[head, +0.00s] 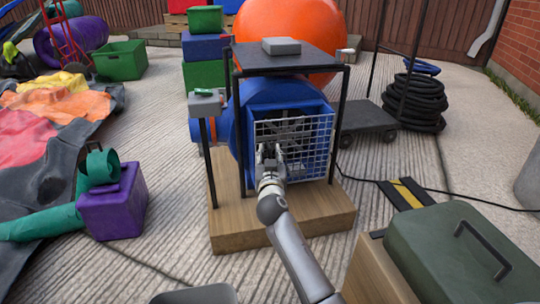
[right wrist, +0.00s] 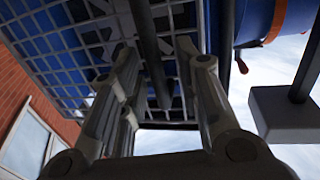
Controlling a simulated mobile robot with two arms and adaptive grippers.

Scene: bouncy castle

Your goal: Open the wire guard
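The wire guard (head: 318,145) is a pale square grid across the front of the blue blower (head: 243,122). It appears to lie flat over the opening. My right gripper (head: 268,152) is in front of the guard's left part and hides some of it. In the right wrist view, the guard (right wrist: 50,50) fills the upper left, seen from below. My right gripper's fingers (right wrist: 158,62) stand apart there, with a dark bar (right wrist: 148,50) showing between them. Gaps show on both sides of the bar; contact cannot be told. My left gripper is out of view.
The blower stands on a wooden base (head: 230,232) inside a black frame (head: 237,150). A grey box on a post (head: 207,103) stands left of it. A green toolbox (head: 460,255) is at the right front. A purple block (head: 112,205) lies left; a cable crosses the right.

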